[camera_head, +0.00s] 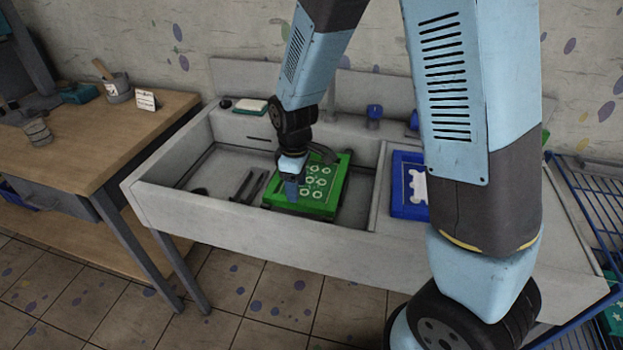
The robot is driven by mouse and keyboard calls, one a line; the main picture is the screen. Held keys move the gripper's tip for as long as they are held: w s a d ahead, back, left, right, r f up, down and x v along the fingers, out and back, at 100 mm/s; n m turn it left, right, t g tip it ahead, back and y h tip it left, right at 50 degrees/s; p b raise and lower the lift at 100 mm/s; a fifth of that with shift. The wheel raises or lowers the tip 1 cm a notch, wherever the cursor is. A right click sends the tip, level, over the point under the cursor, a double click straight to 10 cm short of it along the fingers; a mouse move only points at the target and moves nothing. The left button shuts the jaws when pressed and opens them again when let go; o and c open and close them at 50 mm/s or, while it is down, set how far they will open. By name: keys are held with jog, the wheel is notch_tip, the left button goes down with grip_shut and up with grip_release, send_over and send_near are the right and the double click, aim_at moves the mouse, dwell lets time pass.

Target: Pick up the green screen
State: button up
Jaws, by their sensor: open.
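The green screen (328,186) is a green-framed panel with several pale ring shapes on a dark green middle. It lies in the left basin of the grey sink (155,200). My gripper (291,192) is at the screen's left side, low over its frame. The jaws are open. My gripper hides part of the screen's left edge, and I cannot tell whether it touches the frame.
A blue-framed screen (408,187) with a white shape sits in the right part of the sink, partly behind my arm. Dark tools (246,186) lie in the left basin. A wooden table (85,135) stands left. A blue wire rack (590,200) stands right.

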jog(key=shift+d+f, duration=0.1)
jog(key=shift+f, duration=2.45)
grip_shut()
